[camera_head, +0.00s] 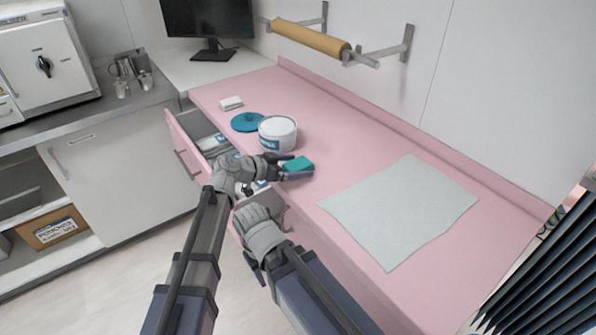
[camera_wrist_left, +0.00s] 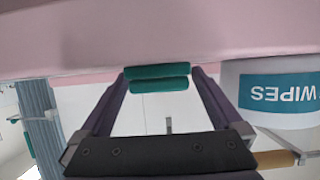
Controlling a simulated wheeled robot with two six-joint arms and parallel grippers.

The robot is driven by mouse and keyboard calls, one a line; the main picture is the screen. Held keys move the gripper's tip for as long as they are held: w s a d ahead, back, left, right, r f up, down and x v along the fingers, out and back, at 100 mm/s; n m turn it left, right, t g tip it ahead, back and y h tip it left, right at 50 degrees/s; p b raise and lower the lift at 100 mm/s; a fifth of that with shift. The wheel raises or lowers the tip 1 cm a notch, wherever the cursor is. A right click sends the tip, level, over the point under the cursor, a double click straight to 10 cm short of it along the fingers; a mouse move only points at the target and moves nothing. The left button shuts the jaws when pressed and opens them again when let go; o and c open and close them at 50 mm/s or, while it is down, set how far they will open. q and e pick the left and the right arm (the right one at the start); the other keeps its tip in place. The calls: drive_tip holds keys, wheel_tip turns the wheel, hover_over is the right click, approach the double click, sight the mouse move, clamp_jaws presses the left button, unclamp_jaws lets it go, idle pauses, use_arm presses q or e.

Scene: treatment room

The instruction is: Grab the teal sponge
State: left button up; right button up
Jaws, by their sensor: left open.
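The teal sponge (camera_head: 299,164) lies on the pink counter near its front edge, in front of the white wipes tub. My left gripper (camera_head: 291,167) is at the sponge, with its dark fingers on either side of it. In the left wrist view the sponge (camera_wrist_left: 157,72) shows as teal bands between the tips of the open left gripper (camera_wrist_left: 158,78). I cannot tell whether the fingers touch it. My right gripper (camera_head: 258,272) hangs low in front of the counter, mostly hidden by its own wrist, away from the sponge.
The wipes tub (camera_head: 278,133) stands close behind my left gripper; its blue lid (camera_head: 248,122) and a white block (camera_head: 231,103) lie farther back. An open drawer (camera_head: 200,133) juts out at the counter's front. A grey cloth (camera_head: 400,208) covers the counter's right part.

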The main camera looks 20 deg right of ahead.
use_arm(q)
drive_tip(key=c, duration=1.3)
